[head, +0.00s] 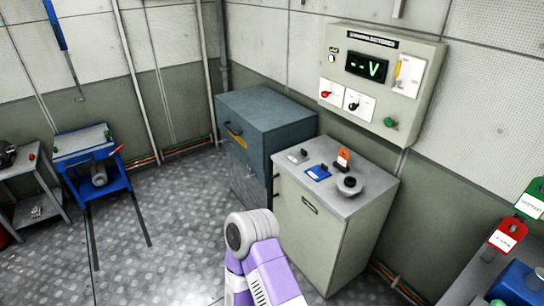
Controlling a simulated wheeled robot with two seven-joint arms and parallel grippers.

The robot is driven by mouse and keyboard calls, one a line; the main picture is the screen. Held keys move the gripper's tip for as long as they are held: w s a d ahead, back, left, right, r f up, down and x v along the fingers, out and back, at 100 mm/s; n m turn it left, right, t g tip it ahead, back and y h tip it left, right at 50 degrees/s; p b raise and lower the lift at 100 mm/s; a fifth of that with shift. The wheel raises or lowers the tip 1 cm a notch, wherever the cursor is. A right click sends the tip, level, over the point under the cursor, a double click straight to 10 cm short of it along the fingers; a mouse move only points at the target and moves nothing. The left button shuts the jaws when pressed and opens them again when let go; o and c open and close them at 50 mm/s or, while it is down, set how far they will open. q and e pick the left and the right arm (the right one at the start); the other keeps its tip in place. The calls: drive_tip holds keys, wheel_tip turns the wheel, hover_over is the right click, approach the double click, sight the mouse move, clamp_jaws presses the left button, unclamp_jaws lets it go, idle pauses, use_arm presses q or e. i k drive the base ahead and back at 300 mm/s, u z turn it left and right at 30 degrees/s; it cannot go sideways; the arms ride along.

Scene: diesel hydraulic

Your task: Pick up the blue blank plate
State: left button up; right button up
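The blue plate (318,173) lies on the top of the light grey cabinet (337,207), near its front left part. A small dark piece stands up from the plate. Nothing holds it. Neither of my grippers shows in the head view. A purple and white arm link of mine rises at the bottom centre, in front of the cabinet and apart from the plate.
Near the plate are a grey plate (298,156), an orange-topped item (343,157) and a grey round part (349,185). A blue-grey cabinet (265,120) adjoins behind left. A voltage panel (378,85) hangs above. The metal floor (170,215) is clear at left.

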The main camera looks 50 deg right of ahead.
sight(318, 172)
drive_tip(key=z, duration=0.05)
drive_tip(key=i, duration=2)
drive_tip(key=z, duration=1.55)
drive_tip(key=i, duration=1.1)
drive_tip(key=z, duration=1.05)
